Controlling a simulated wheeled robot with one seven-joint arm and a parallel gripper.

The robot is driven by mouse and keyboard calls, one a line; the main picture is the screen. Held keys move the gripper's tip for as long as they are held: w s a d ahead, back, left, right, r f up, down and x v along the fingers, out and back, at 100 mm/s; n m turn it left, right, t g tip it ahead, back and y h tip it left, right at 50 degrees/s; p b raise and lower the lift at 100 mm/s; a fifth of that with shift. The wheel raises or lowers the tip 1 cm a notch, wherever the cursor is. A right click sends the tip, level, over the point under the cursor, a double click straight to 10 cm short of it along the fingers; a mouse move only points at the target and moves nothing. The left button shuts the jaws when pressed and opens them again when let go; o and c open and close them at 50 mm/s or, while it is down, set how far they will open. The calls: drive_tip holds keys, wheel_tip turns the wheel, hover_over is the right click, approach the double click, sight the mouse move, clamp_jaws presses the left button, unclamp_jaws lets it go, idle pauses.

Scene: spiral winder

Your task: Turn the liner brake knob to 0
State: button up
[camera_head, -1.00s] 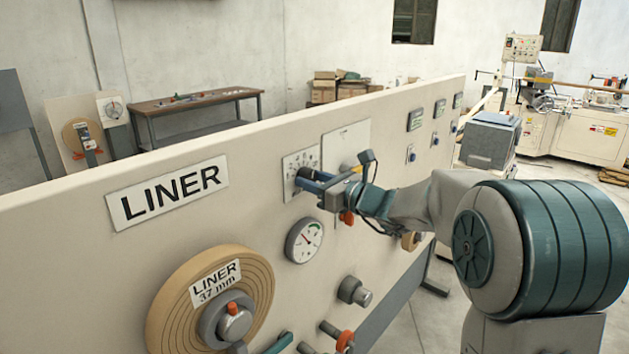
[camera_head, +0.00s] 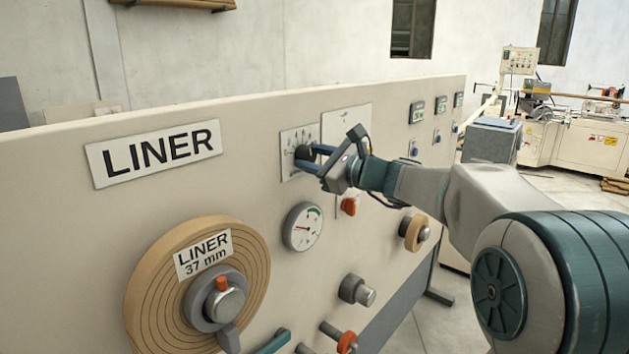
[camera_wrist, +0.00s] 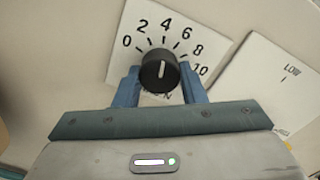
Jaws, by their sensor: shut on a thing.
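The liner brake knob (camera_wrist: 160,73) is black and round with a white pointer line, on a white dial plate (camera_wrist: 141,18) marked 0 to 10. In the wrist view the pointer aims up, near 4. My gripper (camera_head: 309,156) is shut on the knob, one blue finger on each side. In the head view the knob (camera_head: 301,152) is partly hidden by the fingers, and its pointer cannot be read there. The plate (camera_head: 288,139) is on the upright beige panel, right of the LINER sign (camera_head: 155,153).
A round gauge (camera_head: 302,227) is below the dial. A second plate (camera_head: 347,118) with an orange-red knob (camera_head: 349,206) is just right. The LINER roll (camera_head: 150,285) stands out at lower left, and a grey knob (camera_head: 356,290) juts out below.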

drive_tip(key=n+b, duration=0.2)
drive_tip(key=b, duration=0.1)
drive_tip(key=n+b, duration=0.2)
drive_tip(key=b, duration=0.1)
drive_tip(key=n+b, duration=0.2)
drive_tip(key=b, duration=0.1)
drive_tip(key=shift+f+n, duration=0.3)
drive_tip(key=shift+f, duration=0.1)
drive_tip(key=n+b, duration=0.4)
drive_tip(key=shift+r+n+b, duration=0.2)
drive_tip(key=shift+n+b, duration=0.1)
drive_tip(key=shift+r+n+b, duration=0.15)
drive_tip(key=shift+n+b, duration=0.4)
drive_tip(key=shift+n, duration=0.05)
drive_tip(key=o, duration=1)
drive_tip(key=shift+a+r, duration=0.1)
drive_tip(key=b+v, duration=0.1)
drive_tip(key=v, duration=1.3)
drive_tip(key=shift+w, duration=0.1)
